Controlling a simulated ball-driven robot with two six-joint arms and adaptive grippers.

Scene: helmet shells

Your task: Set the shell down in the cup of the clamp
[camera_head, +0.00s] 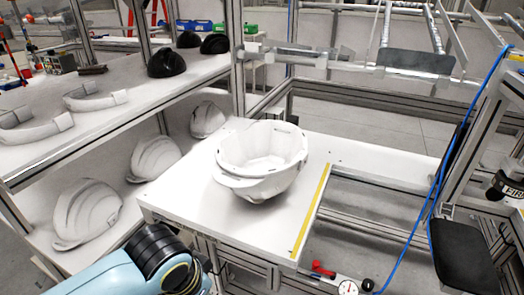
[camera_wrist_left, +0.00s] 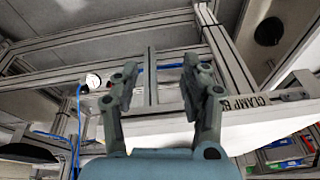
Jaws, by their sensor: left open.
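A white helmet shell (camera_head: 262,160) rests open side up on a white tabletop (camera_head: 170,205) in the head view. Whatever lies under it, including any clamp cup, is hidden. My left arm enters at the bottom left of the head view, below the tabletop's front corner; its fingers do not show there. In the left wrist view my left gripper (camera_wrist_left: 160,92) is open, with nothing between its fingers. My right gripper is in neither view.
A two-level rack on the left holds white shells (camera_head: 87,213) below and black shells (camera_head: 166,63) above. A yellow strip (camera_head: 311,215) runs along the tabletop's right edge. A blue hose (camera_head: 440,170) hangs at right.

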